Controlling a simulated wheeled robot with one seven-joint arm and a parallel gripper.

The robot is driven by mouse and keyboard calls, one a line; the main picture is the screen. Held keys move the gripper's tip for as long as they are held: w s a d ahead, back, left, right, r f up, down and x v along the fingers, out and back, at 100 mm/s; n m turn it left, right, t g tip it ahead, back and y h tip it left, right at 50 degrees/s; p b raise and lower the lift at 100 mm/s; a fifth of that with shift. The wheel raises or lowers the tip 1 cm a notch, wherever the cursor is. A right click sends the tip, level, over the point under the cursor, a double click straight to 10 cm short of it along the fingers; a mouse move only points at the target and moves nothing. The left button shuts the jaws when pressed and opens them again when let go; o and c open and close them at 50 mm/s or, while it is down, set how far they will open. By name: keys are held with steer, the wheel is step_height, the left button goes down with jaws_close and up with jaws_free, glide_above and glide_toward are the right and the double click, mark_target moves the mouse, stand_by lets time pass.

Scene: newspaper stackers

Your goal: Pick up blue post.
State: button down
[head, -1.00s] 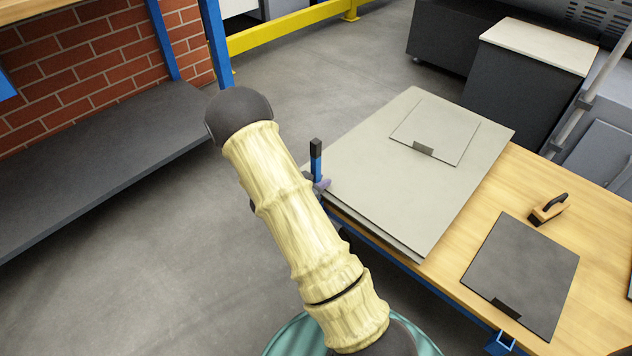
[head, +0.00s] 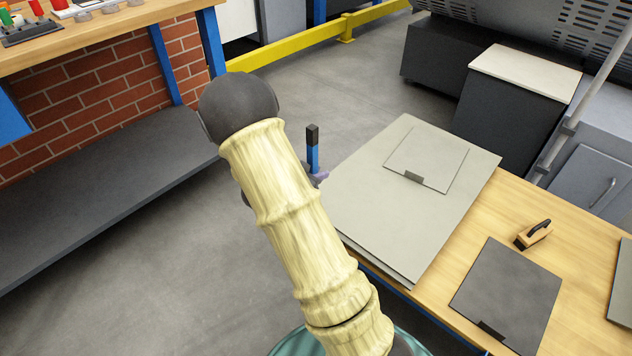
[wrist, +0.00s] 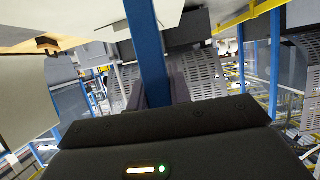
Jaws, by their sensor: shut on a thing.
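The blue post (head: 313,158) is a short upright bar with a dark top end. It stands just left of the grey board in the head view, and its lower part is hidden behind my arm. In the wrist view the blue post (wrist: 146,40) runs up from my gripper (wrist: 152,95). My gripper is shut on it. Only a small purple-grey part of my gripper (head: 320,176) shows beside the post in the head view; the rest is hidden behind my arm.
A wooden table (head: 485,222) at right holds a large grey board (head: 375,220), a dark board (head: 507,295) and a wooden-handled brush (head: 534,234). A dark shelf (head: 100,185) lies at left under a brick wall. Open floor (head: 330,85) lies between.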

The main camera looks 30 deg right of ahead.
step_height(320, 180, up, 2)
steer(key=shift+r, duration=0.1)
stand_by(0.4)
